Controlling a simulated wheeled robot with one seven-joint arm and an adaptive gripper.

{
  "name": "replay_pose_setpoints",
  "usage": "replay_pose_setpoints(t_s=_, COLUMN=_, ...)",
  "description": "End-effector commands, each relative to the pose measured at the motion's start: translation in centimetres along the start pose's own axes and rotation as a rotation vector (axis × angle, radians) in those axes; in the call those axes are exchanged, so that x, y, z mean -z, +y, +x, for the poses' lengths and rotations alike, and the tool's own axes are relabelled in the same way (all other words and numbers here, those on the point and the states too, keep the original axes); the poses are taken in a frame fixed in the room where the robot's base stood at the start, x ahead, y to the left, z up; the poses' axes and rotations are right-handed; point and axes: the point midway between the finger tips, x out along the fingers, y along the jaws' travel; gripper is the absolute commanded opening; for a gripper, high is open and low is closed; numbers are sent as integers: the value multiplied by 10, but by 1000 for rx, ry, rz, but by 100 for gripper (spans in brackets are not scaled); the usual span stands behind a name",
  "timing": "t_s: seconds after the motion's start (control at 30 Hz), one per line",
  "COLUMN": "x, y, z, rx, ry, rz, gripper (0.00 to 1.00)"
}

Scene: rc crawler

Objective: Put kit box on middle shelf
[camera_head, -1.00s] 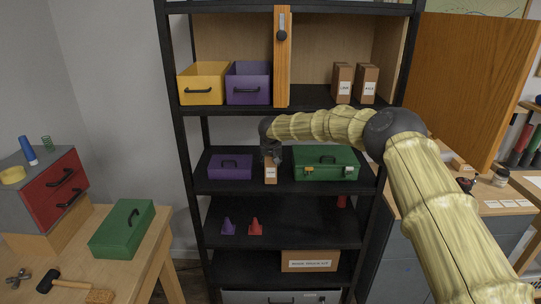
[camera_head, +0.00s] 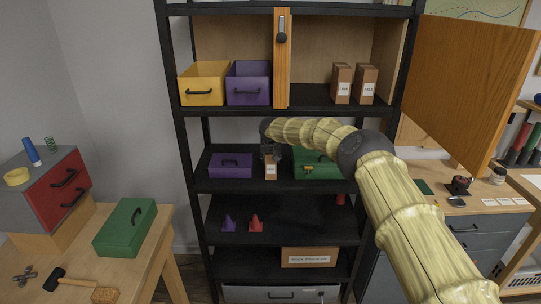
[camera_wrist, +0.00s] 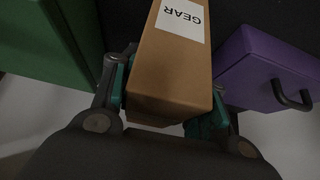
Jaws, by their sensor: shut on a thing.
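The kit box is a small brown carton (camera_head: 271,172) with a white label, on the middle shelf (camera_head: 255,187) between a purple box and a green case. In the wrist view the carton (camera_wrist: 172,75) reads "GEAR" and lies between my gripper's two teal-padded fingers. My gripper (camera_head: 270,155) is shut on it, reaching in from the front. Its fingers (camera_wrist: 165,100) touch the carton's sides. Whether the carton's base rests on the shelf is hard to tell.
The purple box (camera_head: 230,166) is close on the left and the green case (camera_head: 313,166) close on the right, partly hidden by my arm. The upper shelf holds yellow (camera_head: 205,84) and purple bins and two brown cartons (camera_head: 341,84). An open wooden door (camera_head: 468,85) stands at right.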

Motion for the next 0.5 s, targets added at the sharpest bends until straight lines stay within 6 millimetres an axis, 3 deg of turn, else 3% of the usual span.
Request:
replay_pose_setpoints(t_s=0.33, x=-2, y=0, z=4, rx=-1, ry=0, rz=0, gripper=17)
replay_pose_setpoints(t_s=0.37, x=-2, y=0, z=3, rx=-1, ry=0, rz=0, gripper=50)
replay_pose_setpoints(t_s=0.43, x=-2, y=0, z=2, rx=-1, ry=0, rz=0, gripper=62)
replay_pose_setpoints(t_s=0.5, x=-2, y=0, z=2, rx=-1, ry=0, rz=0, gripper=66)
